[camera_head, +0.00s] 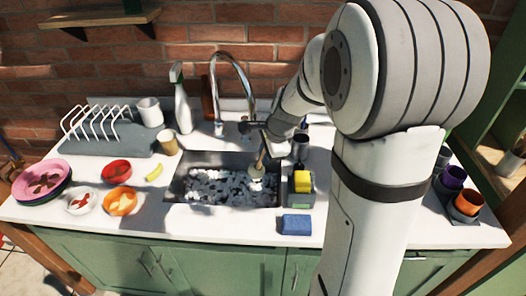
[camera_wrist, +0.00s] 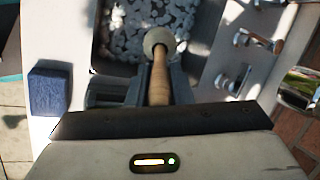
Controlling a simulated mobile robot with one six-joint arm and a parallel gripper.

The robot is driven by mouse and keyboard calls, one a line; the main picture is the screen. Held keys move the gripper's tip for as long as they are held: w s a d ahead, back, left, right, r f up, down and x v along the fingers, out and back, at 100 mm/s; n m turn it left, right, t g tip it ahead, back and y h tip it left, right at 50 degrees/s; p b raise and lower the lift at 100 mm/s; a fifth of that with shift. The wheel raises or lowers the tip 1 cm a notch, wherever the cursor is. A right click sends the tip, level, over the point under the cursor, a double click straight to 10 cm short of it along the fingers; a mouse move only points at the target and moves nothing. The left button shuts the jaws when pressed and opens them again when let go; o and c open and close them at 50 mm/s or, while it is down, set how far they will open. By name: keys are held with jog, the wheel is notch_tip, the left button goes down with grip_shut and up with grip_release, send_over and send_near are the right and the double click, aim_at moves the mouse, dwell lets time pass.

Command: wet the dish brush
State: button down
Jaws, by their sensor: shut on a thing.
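The dish brush (camera_head: 261,157) has a wooden handle and a pale round head. My gripper (camera_head: 266,136) is shut on its handle and holds it head down over the right part of the sink (camera_head: 174,191). In the wrist view the brush handle (camera_wrist: 159,82) lies between the two fingers of my gripper (camera_wrist: 159,88), its head over the basin. The basin holds water with white foam clumps. I cannot tell whether the brush head touches the foam. The chrome tap (camera_head: 216,82) arches behind the sink.
A yellow sponge (camera_head: 302,181) sits in a grey caddy right of the sink, with a blue sponge (camera_head: 296,225) in front. A spray bottle (camera_head: 181,105), dish rack (camera_head: 100,142), mug (camera_head: 149,112) and bowls (camera_head: 117,171) stand left. Cups (camera_head: 468,202) stand far right.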

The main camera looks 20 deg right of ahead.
notch_tip(320, 180, down, 14)
jog(key=b, duration=1)
jog(key=shift+r+b, duration=0.25)
jog(key=shift+b, duration=0.05)
jog(key=shift+r, duration=0.2)
dwell(0.3)
notch_tip(320, 180, up, 15)
jog(key=p, duration=1.3)
jog(key=shift+f, duration=0.15)
